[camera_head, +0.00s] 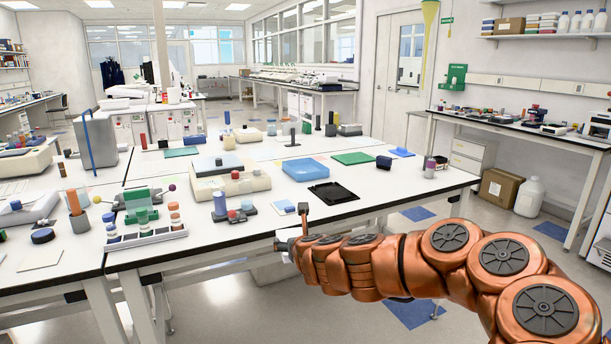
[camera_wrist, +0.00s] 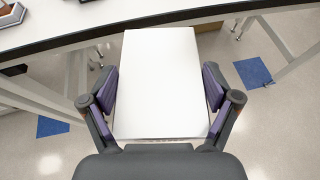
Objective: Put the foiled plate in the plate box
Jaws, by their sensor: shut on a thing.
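A flat white rectangular plate (camera_wrist: 160,65) lies between the two purple-padded fingers of my gripper (camera_wrist: 160,88) in the wrist view. The fingers are shut on its two long sides. It is held just off the front edge of the white bench, with floor showing below. In the head view my gripper is at the end of the orange arm at the bench's front edge, and the plate is mostly hidden there. A black shallow tray-like box (camera_head: 333,192) and a blue box (camera_head: 305,169) stand on the bench; I cannot tell which is the plate box.
The white bench (camera_head: 400,190) has free room right of the black tray. A green mat (camera_head: 353,158) lies farther back. Floor is open at the right.

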